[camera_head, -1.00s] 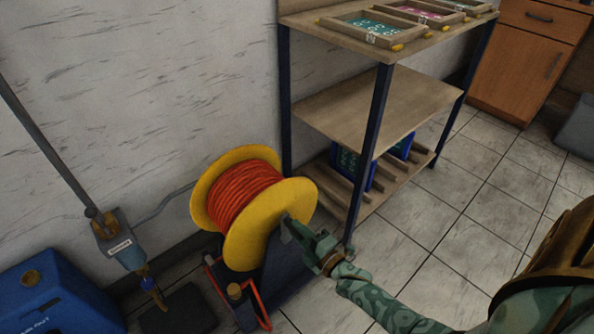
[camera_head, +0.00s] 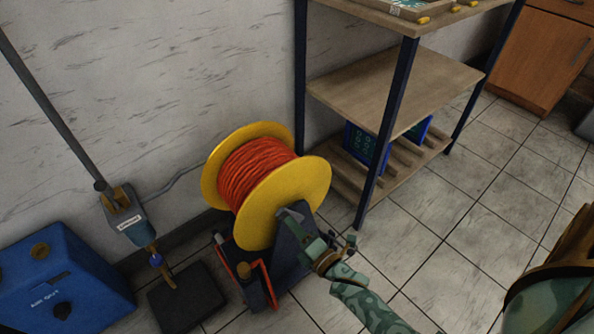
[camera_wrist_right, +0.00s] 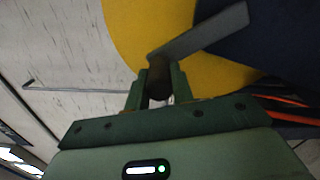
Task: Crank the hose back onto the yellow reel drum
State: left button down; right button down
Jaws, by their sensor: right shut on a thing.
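The yellow reel drum (camera_head: 290,205) stands on a dark frame on the floor, with orange-red hose (camera_head: 252,172) wound in many turns between its two flanges. My right gripper (camera_head: 318,252) is at the drum's near side, in front of the frame's dark side plate (camera_head: 290,250). In the right wrist view the gripper (camera_wrist_right: 158,88) is shut on the dark grip of the crank (camera_wrist_right: 200,32), whose grey arm reaches up to the right across the yellow flange (camera_wrist_right: 140,25). My left gripper is not in view.
A shelf unit (camera_head: 400,85) stands right behind the reel, its leg close to the drum. A blue box (camera_head: 60,280) and a black pad (camera_head: 187,297) lie at the left. A grey pole unit (camera_head: 127,217) stands by the wall.

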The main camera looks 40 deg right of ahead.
jog(key=shift+s+a+f, duration=0.1)
jog(key=shift+f, duration=0.1)
jog(key=c, duration=1.2)
grip_release()
jog(key=shift+r, duration=0.1)
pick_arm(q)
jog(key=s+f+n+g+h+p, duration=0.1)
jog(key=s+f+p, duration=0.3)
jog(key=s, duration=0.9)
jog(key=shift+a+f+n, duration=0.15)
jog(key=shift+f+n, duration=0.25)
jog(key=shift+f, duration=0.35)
pick_arm(e)
jog(key=s, duration=1.6)
jog(key=shift+s+d, duration=0.15)
jog(key=shift+d, duration=0.15)
